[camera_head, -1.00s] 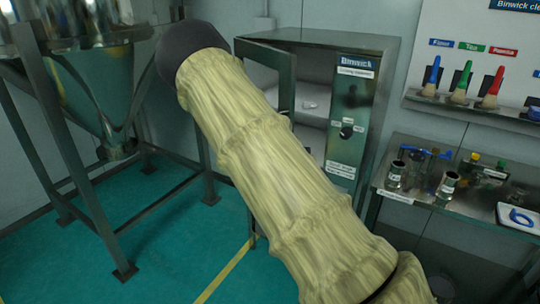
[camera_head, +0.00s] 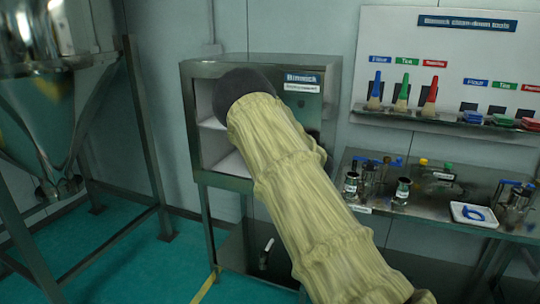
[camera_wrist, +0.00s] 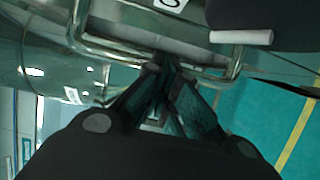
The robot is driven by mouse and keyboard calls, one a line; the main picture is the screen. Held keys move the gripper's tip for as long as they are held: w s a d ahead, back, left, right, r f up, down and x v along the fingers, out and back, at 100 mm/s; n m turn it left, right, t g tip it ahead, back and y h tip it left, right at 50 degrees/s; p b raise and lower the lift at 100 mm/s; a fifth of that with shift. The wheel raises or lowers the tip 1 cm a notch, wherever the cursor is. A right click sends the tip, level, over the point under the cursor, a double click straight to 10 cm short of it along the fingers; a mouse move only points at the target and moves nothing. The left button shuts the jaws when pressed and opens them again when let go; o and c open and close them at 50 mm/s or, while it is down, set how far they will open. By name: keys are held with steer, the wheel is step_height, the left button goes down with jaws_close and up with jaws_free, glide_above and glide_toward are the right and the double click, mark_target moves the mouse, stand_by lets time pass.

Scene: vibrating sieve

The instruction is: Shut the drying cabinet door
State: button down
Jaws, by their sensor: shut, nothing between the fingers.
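The drying cabinet (camera_head: 228,65) is a steel box on legs at the picture's middle in the head view. Its front shows an open bay with pale shelves on the left and a labelled panel (camera_head: 303,82) on the right. No door covers the visible part of the bay. I cannot clearly make out the door itself; my sleeved arm hides part of the front. My gripper is hidden behind the arm's dark end in the head view. In the wrist view my gripper (camera_wrist: 163,72) is shut and empty, close to bent metal tubing (camera_wrist: 92,42).
A steel hopper on a leg frame (camera_head: 146,135) stands at the left. A bench (camera_head: 430,205) with jars and a white tray is at the right, below a tool board (camera_head: 440,50). Green floor is free between hopper and cabinet. A pale bar (camera_wrist: 240,37) shows in the wrist view.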

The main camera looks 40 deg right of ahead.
steer(key=shift+w+d, duration=0.15)
steer(key=shift+d, duration=0.15)
stand_by(0.4)
